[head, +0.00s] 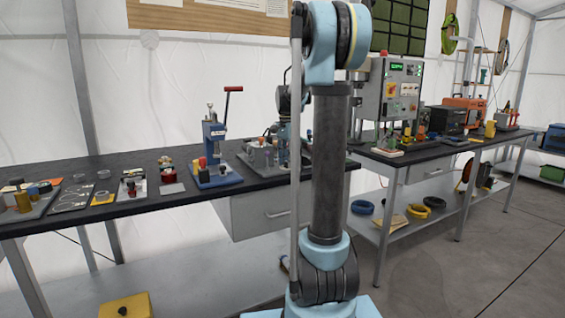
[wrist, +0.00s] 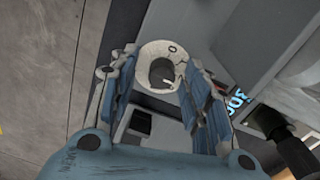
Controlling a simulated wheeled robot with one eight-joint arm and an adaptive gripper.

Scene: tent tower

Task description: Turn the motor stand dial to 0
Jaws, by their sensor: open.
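In the wrist view, a dial with a white ring face (wrist: 150,50) and a dark grey centre knob (wrist: 161,73) lies between my fingers. A small "0" mark shows near the top right of the ring. My gripper (wrist: 160,68) is open, with one blue-padded finger on each side of the dial. I cannot tell whether the fingers touch the knob. A lit blue display (wrist: 236,100), which seems to read 300, sits right of the fingers. In the head view my arm covers the gripper and the dial, and I cannot pick out the motor stand there.
A dark cylindrical part (wrist: 268,122) stands close right of my gripper. In the head view, a blue press with a red lever (head: 214,145) and small trays stand on the left bench. A grey control cabinet (head: 398,95) stands on the right bench. The floor at right is clear.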

